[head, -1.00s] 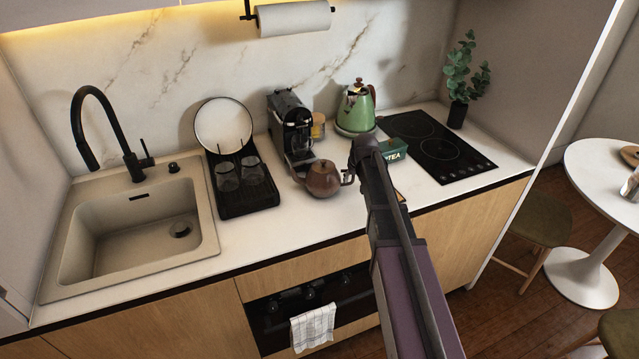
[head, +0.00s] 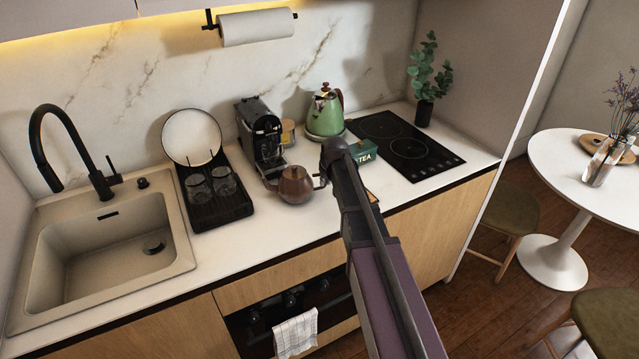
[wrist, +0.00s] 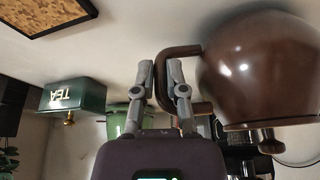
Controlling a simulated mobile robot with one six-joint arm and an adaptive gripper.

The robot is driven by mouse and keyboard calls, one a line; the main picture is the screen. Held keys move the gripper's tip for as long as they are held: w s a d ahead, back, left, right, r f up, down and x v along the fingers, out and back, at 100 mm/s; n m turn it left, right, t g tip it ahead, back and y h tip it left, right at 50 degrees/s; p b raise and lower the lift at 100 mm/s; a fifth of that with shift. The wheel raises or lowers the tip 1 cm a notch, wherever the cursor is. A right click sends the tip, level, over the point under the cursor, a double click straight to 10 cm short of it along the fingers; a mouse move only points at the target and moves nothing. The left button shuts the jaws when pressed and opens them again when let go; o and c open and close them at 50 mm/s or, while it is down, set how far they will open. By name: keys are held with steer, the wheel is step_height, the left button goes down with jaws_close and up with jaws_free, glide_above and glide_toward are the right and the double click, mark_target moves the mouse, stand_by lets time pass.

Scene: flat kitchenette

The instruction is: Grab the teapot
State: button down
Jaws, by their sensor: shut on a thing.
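The brown, round teapot (head: 296,186) is at the front of the counter, before the coffee machine, in the head view. It looks upright; I cannot tell whether its base touches the counter. In the wrist view, which appears upside down, the teapot (wrist: 262,75) fills the right side, with its lid and knob low in the picture. My gripper (wrist: 160,76) has its two fingers on either side of the teapot's looped handle, shut on it. In the head view my arm hides most of the gripper.
A green TEA box (head: 363,152) stands right of the teapot, close to my arm. A green kettle (head: 325,113) and coffee machine (head: 259,132) stand behind. A drying rack (head: 216,200) with glasses is to the left, then the sink (head: 105,250). The hob (head: 405,145) is clear.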

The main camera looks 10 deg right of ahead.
steer(key=shift+r+p, duration=1.55)
steer(key=shift+r, duration=0.15)
steer(key=s+d+r+p, duration=0.1)
steer(key=s+d, duration=0.7)
steer(key=s, duration=0.5)
steer(key=shift+s+r, duration=0.15)
steer(key=shift+s, duration=0.25)
